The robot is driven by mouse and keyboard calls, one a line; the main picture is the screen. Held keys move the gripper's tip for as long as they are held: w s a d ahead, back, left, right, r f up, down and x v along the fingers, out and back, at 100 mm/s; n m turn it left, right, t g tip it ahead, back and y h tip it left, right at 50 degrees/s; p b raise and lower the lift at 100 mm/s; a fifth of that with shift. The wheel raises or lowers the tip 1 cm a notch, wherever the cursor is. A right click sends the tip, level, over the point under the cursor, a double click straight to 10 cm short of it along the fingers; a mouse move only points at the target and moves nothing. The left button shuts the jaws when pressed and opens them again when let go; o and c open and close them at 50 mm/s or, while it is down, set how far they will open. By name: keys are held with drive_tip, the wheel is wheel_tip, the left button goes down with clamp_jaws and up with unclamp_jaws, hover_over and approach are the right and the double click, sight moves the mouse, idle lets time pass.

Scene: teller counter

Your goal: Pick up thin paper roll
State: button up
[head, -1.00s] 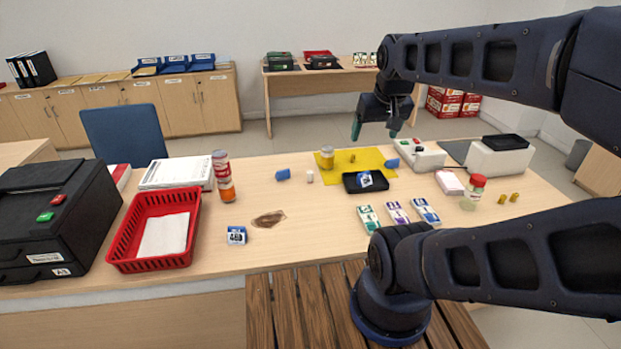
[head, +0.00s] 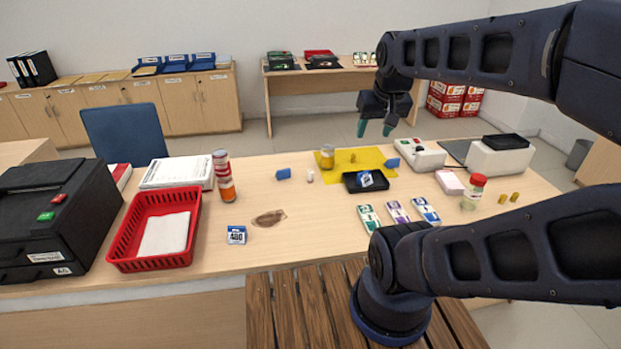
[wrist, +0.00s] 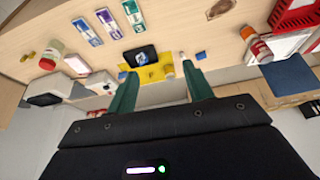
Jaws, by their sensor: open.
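A small white upright cylinder (head: 310,176), which may be the thin paper roll, stands on the counter between a blue roll (head: 283,174) and the black tray. It is too small to tell for sure. My gripper (head: 374,128) is raised beyond the far side of the counter, above the yellow mat's far edge, with its fingers pointing down. It is open and empty, apart from every object. In the wrist view, the open gripper (wrist: 157,76) has the black tray (wrist: 140,56) and yellow mat ahead between its green fingers.
On the yellow mat (head: 376,158) are an amber jar (head: 327,157) and another blue piece (head: 393,163). A red basket (head: 121,249) is left.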

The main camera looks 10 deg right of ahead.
drive_tip(key=w+a+f+m+g, duration=0.1)
drive_tip(key=w+m, duration=0.6)
drive_tip(key=w, duration=0.7)
drive_tip(key=m+g, duration=0.4)
drive_tip(key=m, duration=1.4)
hover_over(310, 171)
drive_tip(key=f, duration=2.1)
drive_tip(key=d+f, duration=0.1)
drive_tip(key=f, duration=0.9)
drive_tip(key=shift+f, duration=0.4)
wheel_tip(310, 171, down, 6)
drive_tip(key=shift+r, duration=0.1)
drive_tip(key=shift+s+a+f, duration=0.1)
drive_tip(key=shift+a+f, duration=0.15)
drive_tip(key=shift+f, duration=1.1)
drive_tip(key=shift+s+a+f, duration=0.1)
drive_tip(key=shift+a+f, duration=0.1)
drive_tip(key=shift+f, duration=1.1)
drive_tip(key=c, duration=1)
